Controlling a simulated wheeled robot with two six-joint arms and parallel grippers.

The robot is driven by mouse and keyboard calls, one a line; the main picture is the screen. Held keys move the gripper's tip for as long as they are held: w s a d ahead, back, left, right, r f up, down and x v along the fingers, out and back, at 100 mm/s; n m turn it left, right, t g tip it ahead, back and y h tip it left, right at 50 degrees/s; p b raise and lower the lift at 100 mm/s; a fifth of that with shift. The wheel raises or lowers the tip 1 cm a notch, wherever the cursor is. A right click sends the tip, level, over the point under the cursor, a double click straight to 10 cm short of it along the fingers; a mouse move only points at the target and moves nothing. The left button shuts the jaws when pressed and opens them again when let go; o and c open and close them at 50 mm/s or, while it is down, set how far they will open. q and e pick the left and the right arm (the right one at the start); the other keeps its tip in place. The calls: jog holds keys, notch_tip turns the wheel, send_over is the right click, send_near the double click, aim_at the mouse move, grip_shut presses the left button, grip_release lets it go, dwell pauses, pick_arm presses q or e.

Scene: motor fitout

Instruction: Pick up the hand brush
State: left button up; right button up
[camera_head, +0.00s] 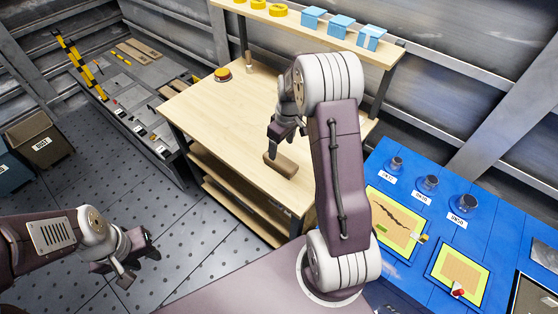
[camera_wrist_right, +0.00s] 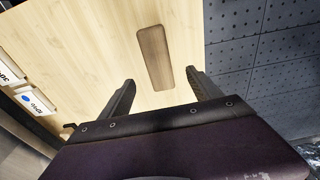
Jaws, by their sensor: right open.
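The hand brush (camera_head: 281,164) is a brown wooden bar lying on the light wooden workbench (camera_head: 215,115), near its front edge. In the right wrist view the brush (camera_wrist_right: 155,58) lies lengthwise ahead of the jaws, with bare bench around it. No bristles show. My right gripper (camera_head: 286,136) is open and empty, above the bench and just behind the brush in the head view; its two fingers (camera_wrist_right: 160,80) stand apart on either side of the brush's line. My left gripper (camera_head: 137,265) is open and empty over the dark floor at lower left.
An orange-topped button (camera_head: 222,74) and a small wooden cylinder (camera_head: 249,69) stand at the bench's back. A raised shelf (camera_head: 300,29) holds yellow rings and blue boxes. A blue table (camera_head: 407,206) with jars and trays stands right. Bins (camera_head: 40,140) stand left.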

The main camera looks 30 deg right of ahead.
aim_at(280, 160)
jog(key=shift+s+f, duration=0.1)
jog(key=shift+f, duration=0.15)
jog(key=f, duration=0.2)
jog(key=shift+w+f, duration=0.2)
jog(key=shift+f, duration=0.2)
jog(key=shift+w+f, duration=0.2)
jog(key=shift+f, duration=0.25)
jog(key=shift+s+f, duration=0.1)
jog(key=shift+f, duration=0.25)
jog(key=f, duration=0.4)
jog(key=shift+w+f+p, duration=0.2)
jog(key=shift+p, duration=0.2)
jog(key=shift+r, duration=0.1)
grip_shut()
